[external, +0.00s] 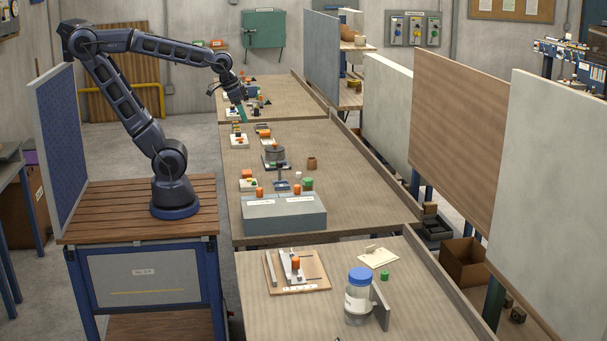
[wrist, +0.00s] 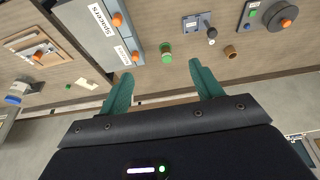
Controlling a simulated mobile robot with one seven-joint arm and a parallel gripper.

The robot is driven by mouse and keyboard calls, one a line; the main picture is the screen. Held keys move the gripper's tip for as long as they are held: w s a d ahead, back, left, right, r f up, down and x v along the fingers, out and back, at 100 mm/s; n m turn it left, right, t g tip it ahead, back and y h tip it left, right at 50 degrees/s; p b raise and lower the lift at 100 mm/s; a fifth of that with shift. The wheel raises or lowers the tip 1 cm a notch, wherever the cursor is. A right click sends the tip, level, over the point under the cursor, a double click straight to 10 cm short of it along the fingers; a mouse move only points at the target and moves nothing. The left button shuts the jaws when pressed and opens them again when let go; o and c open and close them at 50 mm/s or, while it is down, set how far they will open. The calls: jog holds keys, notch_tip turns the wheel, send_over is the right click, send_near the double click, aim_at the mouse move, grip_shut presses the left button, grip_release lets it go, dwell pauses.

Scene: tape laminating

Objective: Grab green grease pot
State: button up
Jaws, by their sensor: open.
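A small green pot (external: 308,184) stands on the middle bench, just behind the right end of a grey box. It also shows in the wrist view (wrist: 166,53), ahead of and between the fingertips. Another small green item (external: 384,275) sits on the near bench; which one is the grease pot I cannot tell for sure. My gripper (external: 242,112) is over the bench's far left part, well away from both. In the wrist view my gripper (wrist: 160,72) has its two green fingers wide apart with nothing between them.
The grey box (external: 285,214) with orange knobs is in front of the pot. A brown cup (external: 312,163) and a round grey fixture (external: 274,155) stand behind it. A blue-lidded jar (external: 359,298) is on the near bench. The middle bench's right side is clear.

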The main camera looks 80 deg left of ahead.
jog(key=w+f+g, duration=0.1)
jog(key=w+f, duration=0.3)
jog(key=w, duration=0.3)
jog(key=w+f+g, duration=0.1)
jog(key=w+f, duration=0.3)
jog(key=w, duration=0.3)
jog(key=g, duration=0.2)
send_near(308, 188)
jog(key=shift+a+r+n, duration=0.2)
jog(key=shift+a+n, duration=0.2)
jog(key=shift+a, duration=0.5)
jog(key=shift+w+f, duration=0.15)
jog(key=shift+f, duration=0.5)
jog(key=shift+a+f, duration=0.2)
jog(key=shift+f, duration=4.85)
jog(key=shift+c, duration=0.3)
jog(key=c, duration=1.1)
